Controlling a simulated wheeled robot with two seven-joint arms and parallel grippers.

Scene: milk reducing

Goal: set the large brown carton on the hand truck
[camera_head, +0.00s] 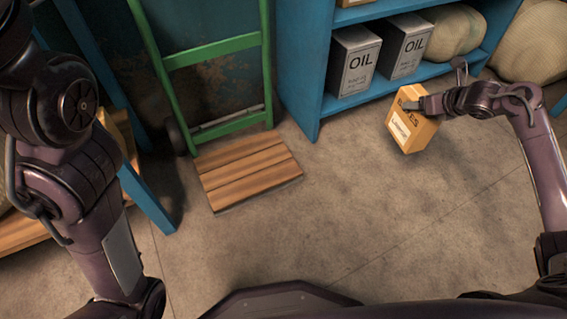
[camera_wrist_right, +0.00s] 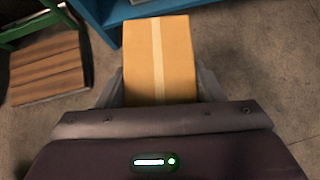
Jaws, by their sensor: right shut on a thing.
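An orange-brown carton (camera_head: 412,130) with dark lettering and a white label is held in my right gripper (camera_head: 416,103), which is shut on it. It hangs in front of the blue shelf, tilted in the head view. In the right wrist view the carton (camera_wrist_right: 160,55) shows a pale tape strip and sits between the two fingers of the right gripper (camera_wrist_right: 160,90). The green hand truck (camera_head: 213,52) stands at the back, with its wooden slatted plate (camera_head: 250,172) bare on the floor, left of the carton. My left arm is at the left; its gripper is not in view.
A blue shelf (camera_head: 305,75) stands right of the hand truck, holding two grey oil cans (camera_head: 354,62) and a sack (camera_head: 456,32). Another sack (camera_head: 532,42) is at the far right. A blue-legged rack (camera_head: 146,200) stands at the left. The floor between plate and carton is clear.

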